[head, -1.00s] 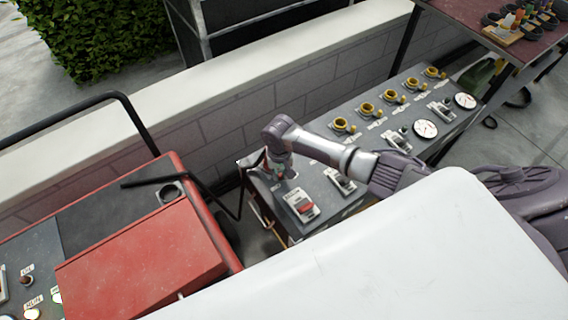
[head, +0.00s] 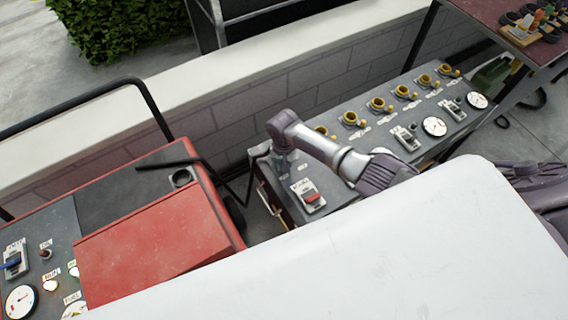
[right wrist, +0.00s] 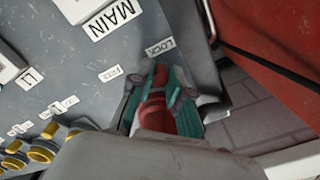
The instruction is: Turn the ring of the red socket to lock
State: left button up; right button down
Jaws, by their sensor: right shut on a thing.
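The red socket (right wrist: 155,112) sits at the end of the grey panel, beside small labels LOCK (right wrist: 160,47) and FREE (right wrist: 111,73), in the right wrist view. My right gripper (right wrist: 156,84) has teal-padded fingers on both sides of it and is shut on it. In the head view my right gripper (head: 284,160) points down at the panel's near left end, and the socket is hidden there by the gripper and wrist. The ring's exact turn angle cannot be told. My left gripper is not in view.
The grey panel (head: 333,203) carries a red MAIN switch (head: 311,196) close to the gripper, plus several yellow sockets (head: 377,104) and gauges (head: 434,126). A red machine (head: 160,247) with a black rail stands left. A low wall (head: 262,117) runs behind.

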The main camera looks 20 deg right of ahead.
jog(key=shift+w, duration=0.1)
jog(key=c, duration=1.1)
grip_release()
jog(key=shift+r, duration=0.15)
notch_tip(320, 180, up, 12)
